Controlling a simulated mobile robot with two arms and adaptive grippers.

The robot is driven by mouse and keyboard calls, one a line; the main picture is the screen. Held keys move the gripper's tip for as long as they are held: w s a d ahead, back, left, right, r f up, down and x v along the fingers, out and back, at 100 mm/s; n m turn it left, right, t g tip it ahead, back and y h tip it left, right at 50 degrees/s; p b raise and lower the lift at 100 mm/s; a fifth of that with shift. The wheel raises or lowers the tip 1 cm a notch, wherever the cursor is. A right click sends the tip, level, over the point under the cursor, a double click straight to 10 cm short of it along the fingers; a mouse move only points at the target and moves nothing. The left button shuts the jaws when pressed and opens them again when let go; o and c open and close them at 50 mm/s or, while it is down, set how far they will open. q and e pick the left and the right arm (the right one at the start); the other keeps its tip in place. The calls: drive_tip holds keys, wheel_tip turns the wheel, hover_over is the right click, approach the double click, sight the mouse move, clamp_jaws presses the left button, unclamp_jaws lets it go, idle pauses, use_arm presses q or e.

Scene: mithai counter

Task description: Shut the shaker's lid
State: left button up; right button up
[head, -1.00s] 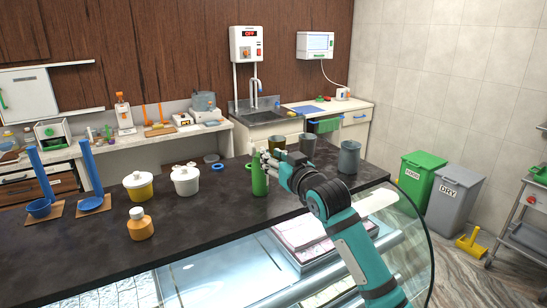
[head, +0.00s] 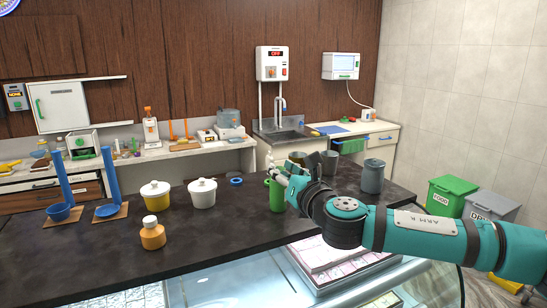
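I cannot tell for sure which vessel is the shaker. A green upright container (head: 277,196) stands on the dark counter, with a small projection at its upper left; its top is partly covered by my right gripper. My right gripper (head: 274,169) is at the top of this green container, its fingers pointing left. Whether it touches the container, and how far its fingers are apart, is too small to see. A grey lidded canister (head: 373,178) stands upright to the right, behind my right arm. My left gripper is out of view.
On the counter are a yellow pot (head: 156,197), a white pot (head: 202,194), an orange jar (head: 152,235), a blue ring (head: 236,181) and two blue stands at left. An olive cup (head: 297,158) and a grey cup (head: 329,162) stand behind my gripper. The counter's front left is clear.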

sight(270, 153)
drive_tip(key=shift+w+a+f+n+h+p, duration=0.2)
drive_tip(key=shift+w+a+n+p, duration=0.5)
drive_tip(key=shift+w, duration=2.05)
drive_tip(key=shift+w+a+f+n+h+p, duration=0.25)
drive_tip(key=shift+w+p, duration=0.9)
drive_tip(key=shift+w, duration=1.65)
drive_tip(key=shift+w+a+f+n+h+p, duration=0.1)
drive_tip(key=shift+w+a+f+n+p, duration=0.45)
drive_tip(key=shift+w, duration=2.2)
drive_tip(key=shift+d+r+p, duration=0.25)
drive_tip(key=shift+r+p, duration=0.05)
drive_tip(key=shift+p, duration=0.05)
clamp_jaws()
